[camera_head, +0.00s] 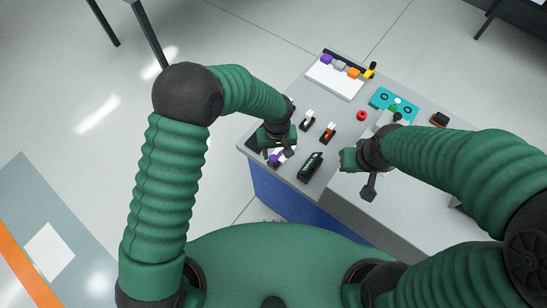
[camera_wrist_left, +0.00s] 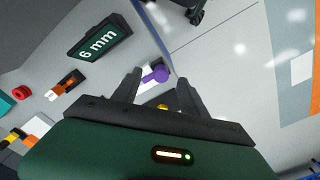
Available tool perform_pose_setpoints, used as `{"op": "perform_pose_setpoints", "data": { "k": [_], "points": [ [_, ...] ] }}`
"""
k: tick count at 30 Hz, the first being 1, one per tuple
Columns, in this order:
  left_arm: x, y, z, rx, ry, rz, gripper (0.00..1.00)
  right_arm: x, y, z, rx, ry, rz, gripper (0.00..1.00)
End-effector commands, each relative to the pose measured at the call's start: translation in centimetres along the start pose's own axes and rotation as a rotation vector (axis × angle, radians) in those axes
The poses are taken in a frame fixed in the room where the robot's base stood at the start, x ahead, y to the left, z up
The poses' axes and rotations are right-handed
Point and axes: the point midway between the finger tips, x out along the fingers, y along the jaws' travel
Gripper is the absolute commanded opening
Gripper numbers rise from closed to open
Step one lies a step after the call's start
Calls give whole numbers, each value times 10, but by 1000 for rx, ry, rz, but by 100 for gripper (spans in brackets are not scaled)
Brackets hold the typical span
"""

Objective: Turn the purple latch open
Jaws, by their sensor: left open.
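The purple latch (camera_head: 275,159) is at the near left corner of the grey table top. In the left wrist view, its purple knob (camera_wrist_left: 158,73) sits on a white piece, near the table edge. My left gripper (camera_wrist_left: 161,76) is open, with one dark finger on each side of the latch knob. I cannot tell whether either finger touches it. In the head view, my left gripper (camera_head: 279,151) is just over the latch and hides part of it. My right gripper (camera_head: 356,168) is over the right part of the table; its jaws do not show clearly.
A dark "6 mm" block (camera_head: 311,165) lies right of the latch. A white switch (camera_head: 307,119), an orange switch (camera_head: 328,132) and a red knob (camera_head: 361,115) are farther back. A teal panel (camera_head: 393,103) and a white board (camera_head: 334,78) with coloured blocks stand behind.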

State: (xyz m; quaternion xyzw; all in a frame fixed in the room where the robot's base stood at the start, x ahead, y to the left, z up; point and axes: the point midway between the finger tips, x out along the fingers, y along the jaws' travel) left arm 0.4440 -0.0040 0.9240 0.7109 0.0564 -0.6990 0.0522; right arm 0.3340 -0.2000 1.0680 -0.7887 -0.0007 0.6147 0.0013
Motion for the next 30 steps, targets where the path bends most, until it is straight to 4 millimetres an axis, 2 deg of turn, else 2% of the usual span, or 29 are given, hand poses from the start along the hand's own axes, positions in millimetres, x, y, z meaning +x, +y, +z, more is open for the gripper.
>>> {"op": "perform_pose_setpoints", "data": {
  "k": [3,9,20,30],
  "points": [
    [31,-6,-1,-4,-5,2,50,-5,0,-2,0,1,0,0],
    [64,-10,-1,-4,-1,8,50,-8,0,-3,0,1,0,0],
    [73,-5,-1,-3,0,3,49,-8,0,-3,-1,1,0,0],
    [72,-6,-1,-4,1,7,5,-8,0,-3,0,1,0,0]
  ]
}}
